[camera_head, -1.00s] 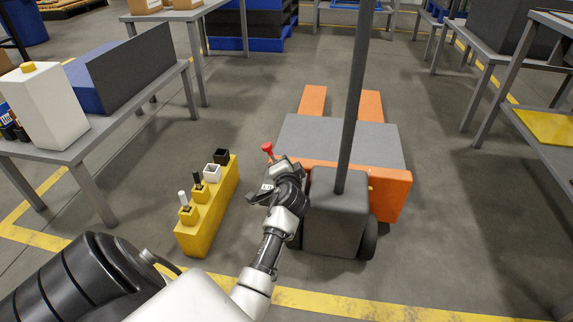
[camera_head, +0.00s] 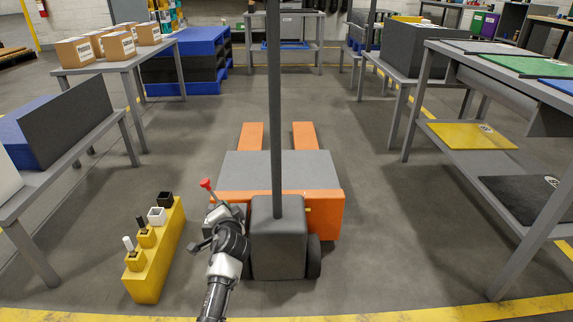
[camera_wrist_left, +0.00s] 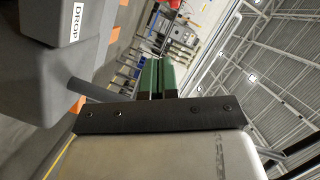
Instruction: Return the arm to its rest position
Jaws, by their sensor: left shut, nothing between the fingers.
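My left arm comes in from the bottom in the head view, and its hand end is beside the left front of the orange and grey pallet truck (camera_head: 280,165). In the left wrist view my left gripper (camera_wrist_left: 158,70) has its two green-padded fingers together, with nothing between them. A red knob on a short stem (camera_head: 206,184) stands just above the hand in the head view. I cannot tell whether the hand touches it. My right gripper is in neither current view.
A yellow block with tools (camera_head: 152,262) stands on the floor left of the arm. The truck's dark post (camera_head: 275,110) rises right of the arm. Grey tables line both sides, with cardboard boxes (camera_head: 75,51) at the back left. The middle floor behind the truck is clear.

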